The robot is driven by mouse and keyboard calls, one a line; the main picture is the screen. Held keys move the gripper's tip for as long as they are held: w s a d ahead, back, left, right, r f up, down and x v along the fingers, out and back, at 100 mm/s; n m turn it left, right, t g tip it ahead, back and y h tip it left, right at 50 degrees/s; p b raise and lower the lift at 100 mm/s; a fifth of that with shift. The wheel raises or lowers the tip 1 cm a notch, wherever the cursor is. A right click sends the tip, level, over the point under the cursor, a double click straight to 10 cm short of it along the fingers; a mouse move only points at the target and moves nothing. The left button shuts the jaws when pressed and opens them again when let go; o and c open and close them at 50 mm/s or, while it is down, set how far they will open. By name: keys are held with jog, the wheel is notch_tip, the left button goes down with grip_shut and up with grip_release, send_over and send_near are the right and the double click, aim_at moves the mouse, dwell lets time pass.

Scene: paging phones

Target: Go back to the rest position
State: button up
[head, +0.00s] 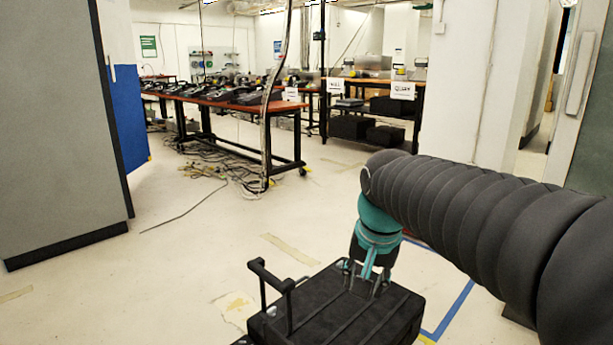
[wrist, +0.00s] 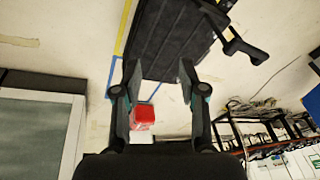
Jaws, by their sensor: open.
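My gripper (head: 368,282) hangs at the end of my dark ribbed arm, below a teal wrist band, in the lower middle of the head view. Its fingers point down over the black top of my own base. In the wrist view, the two fingers of my gripper (wrist: 158,78) stand wide apart with nothing held between them. A small red block-like thing (wrist: 142,116) shows beyond the fingers in the wrist view; I cannot tell what it rests on. It does not show in the head view.
A red-topped table (head: 215,101) with several dark phones stands at the back left, cables on the floor below. A shelf unit (head: 411,100) stands behind it. A grey cabinet (head: 55,130) is at left, a white pillar (head: 470,90) at right.

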jog(key=s+d+f+n+t, duration=0.1)
jog(key=s+d+f+n, duration=0.1)
jog(key=s, duration=0.6)
jog(key=s+d+f+n+t, duration=0.1)
jog(key=s+d+f, duration=0.2)
jog(key=s, duration=0.5)
jog(key=shift+d+f+n, duration=0.3)
jog(key=shift+f+n, duration=0.1)
jog(key=shift+f, duration=0.45)
dwell(1.0)
